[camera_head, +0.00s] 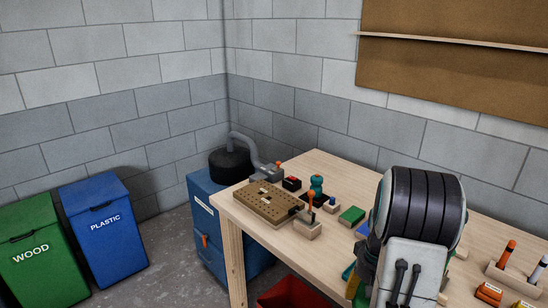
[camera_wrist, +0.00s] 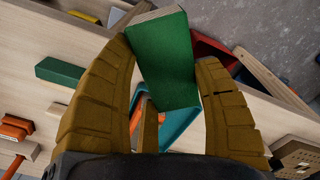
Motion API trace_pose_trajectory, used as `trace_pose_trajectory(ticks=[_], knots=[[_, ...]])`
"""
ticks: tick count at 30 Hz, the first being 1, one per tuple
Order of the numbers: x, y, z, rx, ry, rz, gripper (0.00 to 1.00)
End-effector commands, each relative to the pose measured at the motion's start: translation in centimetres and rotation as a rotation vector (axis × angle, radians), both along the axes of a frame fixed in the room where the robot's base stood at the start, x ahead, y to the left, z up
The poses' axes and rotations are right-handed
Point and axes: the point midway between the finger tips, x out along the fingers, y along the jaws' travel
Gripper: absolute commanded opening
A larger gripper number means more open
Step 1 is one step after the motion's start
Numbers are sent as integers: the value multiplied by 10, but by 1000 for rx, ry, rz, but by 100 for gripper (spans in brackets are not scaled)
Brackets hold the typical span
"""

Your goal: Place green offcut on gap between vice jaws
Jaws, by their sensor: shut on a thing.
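In the wrist view my gripper (camera_wrist: 168,70) is shut on a green offcut (camera_wrist: 162,60) with a bare wood end. The offcut is held between the two brown-yellow fingers, tilted in the picture, above the bench. In the head view my arm hides most of the gripper and the held offcut. Another green block (camera_head: 352,215) lies on the bench; a green block (camera_wrist: 60,72) also lies at the left in the wrist view. A grey metal fixture (camera_head: 266,172) stands at the bench's far left corner; I cannot tell whether it is the vice, and no jaw gap shows clearly.
A drilled wooden board (camera_head: 258,203) and small tools stand on the bench's left part. Marker pens stand in a wooden holder (camera_head: 518,278) at the right. A red bin (camera_head: 290,293) is below the front edge. A teal tray (camera_wrist: 182,132) lies under the gripper.

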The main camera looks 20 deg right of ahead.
Motion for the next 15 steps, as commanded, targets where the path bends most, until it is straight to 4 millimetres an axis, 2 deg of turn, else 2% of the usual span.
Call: trace_pose_trajectory(ticks=[1,6,12,15], knots=[[21,14,-5,1,2,52,27],[75,63,-21,2,2,192,27],[125,131,-39,1,2,346,27],[142,165,-47,0,1,413,27]])
